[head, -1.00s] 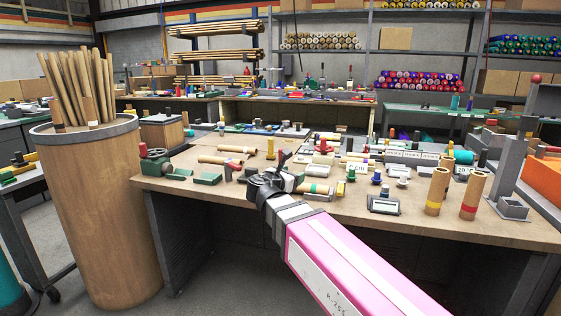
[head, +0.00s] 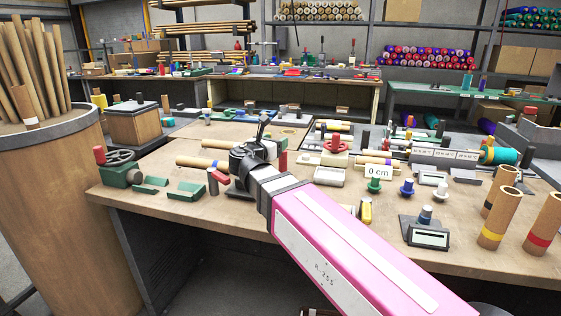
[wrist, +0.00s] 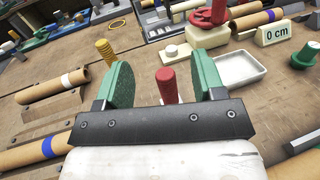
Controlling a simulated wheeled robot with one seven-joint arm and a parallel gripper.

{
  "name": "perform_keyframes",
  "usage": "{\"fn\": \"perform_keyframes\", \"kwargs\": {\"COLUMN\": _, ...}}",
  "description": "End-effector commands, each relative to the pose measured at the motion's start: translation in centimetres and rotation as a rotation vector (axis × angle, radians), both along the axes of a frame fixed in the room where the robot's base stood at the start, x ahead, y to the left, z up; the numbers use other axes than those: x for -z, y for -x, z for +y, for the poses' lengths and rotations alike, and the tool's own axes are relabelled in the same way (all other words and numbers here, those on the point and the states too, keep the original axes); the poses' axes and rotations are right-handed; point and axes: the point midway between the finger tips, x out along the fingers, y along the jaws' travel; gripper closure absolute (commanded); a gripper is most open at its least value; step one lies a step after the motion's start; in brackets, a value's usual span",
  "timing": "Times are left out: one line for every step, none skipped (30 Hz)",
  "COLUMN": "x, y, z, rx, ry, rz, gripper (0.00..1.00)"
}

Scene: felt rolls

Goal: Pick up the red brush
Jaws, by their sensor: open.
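An upright red ribbed handle (wrist: 168,85), which looks like the red brush, stands on the bench in the wrist view. It shows between the two green finger pads of my gripper (wrist: 164,82), with gaps on both sides. Its lower part is hidden behind the gripper's dark crossbar. In the head view a red upright piece (head: 283,162), probably the same handle, stands just right of my gripper (head: 250,152). The gripper is open and holds nothing; its fingers are hard to make out in the head view.
A yellow ribbed handle (wrist: 105,50) stands close to the left finger. A cardboard roll (wrist: 52,86) on a holder lies left. A large barrel (head: 60,200) stands at the bench's left.

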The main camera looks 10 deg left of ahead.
Motion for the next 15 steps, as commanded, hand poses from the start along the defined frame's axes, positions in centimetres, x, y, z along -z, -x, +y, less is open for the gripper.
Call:
{"fn": "perform_keyframes", "kwargs": {"x": 0.1, "y": 0.0, "z": 0.0, "rx": -0.001, "ry": 0.002, "rz": 0.0, "gripper": 0.37}}
{"fn": "perform_keyframes", "kwargs": {"x": 0.2, "y": 0.0, "z": 0.0, "rx": -0.001, "ry": 0.002, "rz": 0.0, "gripper": 0.37}}
{"fn": "perform_keyframes", "kwargs": {"x": 0.5, "y": 0.0, "z": 0.0, "rx": -0.001, "ry": 0.003, "rz": 0.0, "gripper": 0.37}}
{"fn": "perform_keyframes", "kwargs": {"x": 0.7, "y": 0.0, "z": 0.0, "rx": -0.001, "ry": 0.004, "rz": 0.0, "gripper": 0.37}}
{"fn": "perform_keyframes", "kwargs": {"x": 1.0, "y": 0.0, "z": 0.0, "rx": -0.001, "ry": 0.004, "rz": 0.0, "gripper": 0.37}}
{"fn": "perform_keyframes", "kwargs": {"x": 1.5, "y": 0.0, "z": 0.0, "rx": -0.001, "ry": 0.005, "rz": 0.001, "gripper": 0.37}}
{"fn": "perform_keyframes", "kwargs": {"x": 1.8, "y": 0.0, "z": 0.0, "rx": -0.001, "ry": 0.005, "rz": 0.001, "gripper": 0.37}}
{"fn": "perform_keyframes", "kwargs": {"x": 2.3, "y": 0.0, "z": 0.0, "rx": -0.001, "ry": 0.004, "rz": 0.0, "gripper": 0.37}}
{"fn": "perform_keyframes", "kwargs": {"x": 2.8, "y": 0.0, "z": 0.0, "rx": -0.001, "ry": 0.004, "rz": 0.001, "gripper": 0.37}}
{"fn": "perform_keyframes", "kwargs": {"x": 3.2, "y": 0.0, "z": 0.0, "rx": -0.001, "ry": 0.005, "rz": 0.002, "gripper": 0.37}}
{"fn": "perform_keyframes", "kwargs": {"x": 3.6, "y": 0.0, "z": 0.0, "rx": -0.001, "ry": 0.004, "rz": 0.001, "gripper": 0.37}}
{"fn": "perform_keyframes", "kwargs": {"x": 4.1, "y": 0.0, "z": 0.0, "rx": -0.001, "ry": 0.004, "rz": 0.001, "gripper": 0.37}}
{"fn": "perform_keyframes", "kwargs": {"x": 4.5, "y": 0.0, "z": 0.0, "rx": -0.001, "ry": 0.004, "rz": 0.001, "gripper": 0.37}}
{"fn": "perform_keyframes", "kwargs": {"x": 4.9, "y": 0.0, "z": 0.0, "rx": -0.001, "ry": 0.005, "rz": 0.002, "gripper": 0.37}}
{"fn": "perform_keyframes", "kwargs": {"x": 5.3, "y": 0.0, "z": 0.0, "rx": -0.001, "ry": 0.005, "rz": 0.001, "gripper": 0.37}}
